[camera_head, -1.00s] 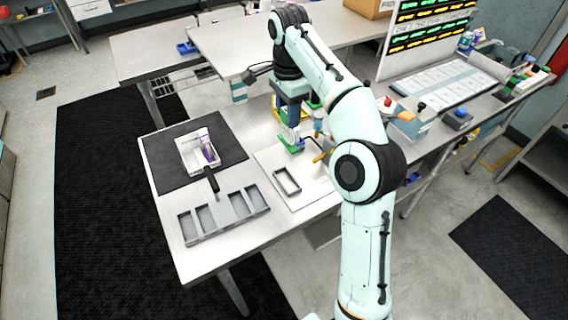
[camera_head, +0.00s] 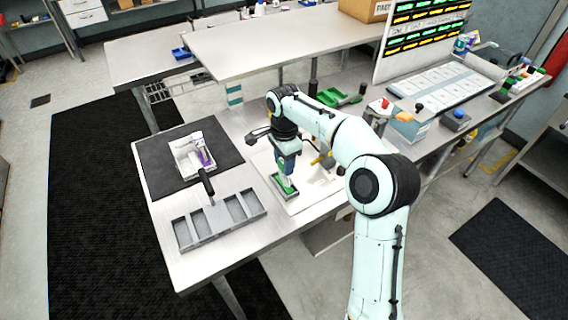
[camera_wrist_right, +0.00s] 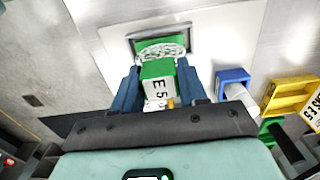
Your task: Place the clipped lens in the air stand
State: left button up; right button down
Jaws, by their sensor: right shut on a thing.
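My right gripper (camera_head: 285,176) points down and is shut on a green and white block marked E 5 (camera_wrist_right: 158,82), which looks like the clipped lens. A pale, patterned round part (camera_wrist_right: 162,50) shows at its far end. In the head view its green part (camera_head: 284,188) is at the grey rectangular frame (camera_head: 276,193) on the white mat. This frame may be the air stand. In the wrist view the frame (camera_wrist_right: 135,38) shows just beyond the block, with green inside it. I cannot tell whether the block touches the frame. My left gripper is not in view.
A grey tray with compartments (camera_head: 183,236) lies at the table's front left. Blue (camera_wrist_right: 233,76) and yellow (camera_wrist_right: 290,92) holders stand right of the gripper in the wrist view.

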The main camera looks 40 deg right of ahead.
jog(key=shift+w+f, duration=0.15)
jog(key=shift+f, duration=0.05)
jog(key=shift+f, duration=0.15)
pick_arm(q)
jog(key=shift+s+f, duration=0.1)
pick_arm(e)
jog(key=c, duration=0.6)
grip_release()
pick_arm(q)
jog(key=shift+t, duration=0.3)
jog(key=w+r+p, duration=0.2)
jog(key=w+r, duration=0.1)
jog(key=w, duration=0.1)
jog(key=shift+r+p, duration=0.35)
pick_arm(e)
notch_tip(320, 180, up, 12)
jog(key=shift+r, duration=0.2)
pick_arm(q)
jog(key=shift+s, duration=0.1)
pick_arm(e)
jog(key=shift+f, duration=0.1)
